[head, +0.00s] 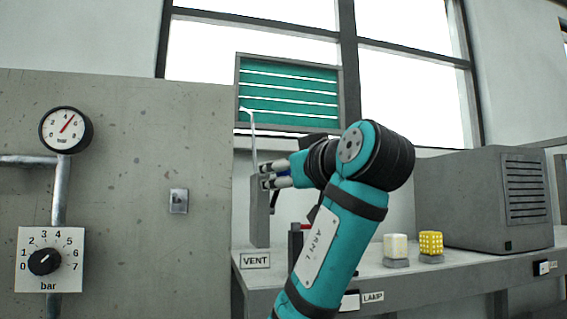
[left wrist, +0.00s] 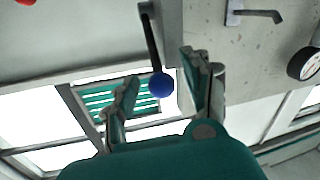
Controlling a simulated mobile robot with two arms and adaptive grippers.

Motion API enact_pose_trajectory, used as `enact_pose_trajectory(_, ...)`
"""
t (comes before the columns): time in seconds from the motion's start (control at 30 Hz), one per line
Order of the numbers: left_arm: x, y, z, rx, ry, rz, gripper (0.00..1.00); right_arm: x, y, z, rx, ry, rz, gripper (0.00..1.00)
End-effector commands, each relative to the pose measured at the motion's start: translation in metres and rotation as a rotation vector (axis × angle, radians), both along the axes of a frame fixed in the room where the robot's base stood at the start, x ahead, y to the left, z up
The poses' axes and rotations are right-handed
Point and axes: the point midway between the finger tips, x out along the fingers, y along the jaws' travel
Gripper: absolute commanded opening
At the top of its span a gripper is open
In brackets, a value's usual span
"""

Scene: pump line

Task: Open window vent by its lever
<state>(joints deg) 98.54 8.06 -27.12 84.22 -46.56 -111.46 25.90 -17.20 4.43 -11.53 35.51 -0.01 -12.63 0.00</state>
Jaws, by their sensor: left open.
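The window vent (head: 288,95) has teal slats in a grey frame, with light strips between the slats; it also shows in the left wrist view (left wrist: 112,97). A thin rod runs from it down to a grey post (head: 259,212). The lever (left wrist: 152,42) is a dark bar with a blue ball knob (left wrist: 160,85), seen in the left wrist view. My left gripper (head: 265,176) is open at the post, and it also shows in the left wrist view (left wrist: 158,75). The knob appears between its spread fingers, with gaps on both sides. In the head view the fingers mostly hide the knob. My right gripper is out of view.
A concrete wall (head: 130,120) with a gauge (head: 66,130), a switch (head: 179,201) and a bar dial (head: 45,262) stands at left. The bench holds a white block (head: 395,246), a yellow block (head: 431,243) and a grey cabinet (head: 470,200). A red-topped part is close beside my arm.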

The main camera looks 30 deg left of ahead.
Motion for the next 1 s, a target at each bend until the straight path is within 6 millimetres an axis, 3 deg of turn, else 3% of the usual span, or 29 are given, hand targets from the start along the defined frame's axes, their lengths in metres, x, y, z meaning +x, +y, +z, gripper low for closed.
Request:
enact_pose_trajectory(0.37, 0.0027, 0.0047, -0.0002, 0.001, -0.001, -0.001, 0.48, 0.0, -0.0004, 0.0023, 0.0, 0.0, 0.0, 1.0)
enact_pose_trajectory(0.73, 0.0026, 0.0045, -0.0001, 0.001, -0.001, -0.001, 0.0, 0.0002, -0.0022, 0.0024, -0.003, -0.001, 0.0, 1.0)
enact_pose_trajectory(1.0, 0.0025, 0.0042, 0.0001, 0.001, -0.001, -0.001, 0.0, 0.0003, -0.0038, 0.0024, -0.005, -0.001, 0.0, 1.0)
